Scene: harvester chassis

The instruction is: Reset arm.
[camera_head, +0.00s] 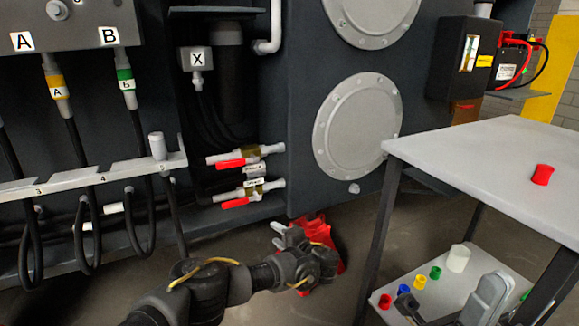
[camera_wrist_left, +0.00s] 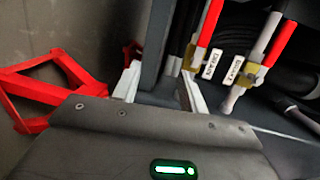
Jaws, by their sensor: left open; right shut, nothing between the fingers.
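My left gripper (camera_head: 278,235) reaches in from the lower left, low in front of the dark chassis. Its pale fingers stand apart with nothing held between them in the left wrist view (camera_wrist_left: 160,88). A red stand (camera_head: 322,232) is on the floor just behind it; the stand's red frame shows at the left of the wrist view (camera_wrist_left: 40,98). My right gripper (camera_head: 488,296) is a grey shape at the lower right, over the cart's lower shelf. It is shut and holds nothing; its fingertips are hard to make out.
Two red-handled valves (camera_head: 238,163) sit on the chassis above my left gripper. A grey cart (camera_head: 480,165) stands at the right, with a red cap (camera_head: 542,175) on top and several coloured caps below. Hoses (camera_head: 85,235) hang through a rack at the left.

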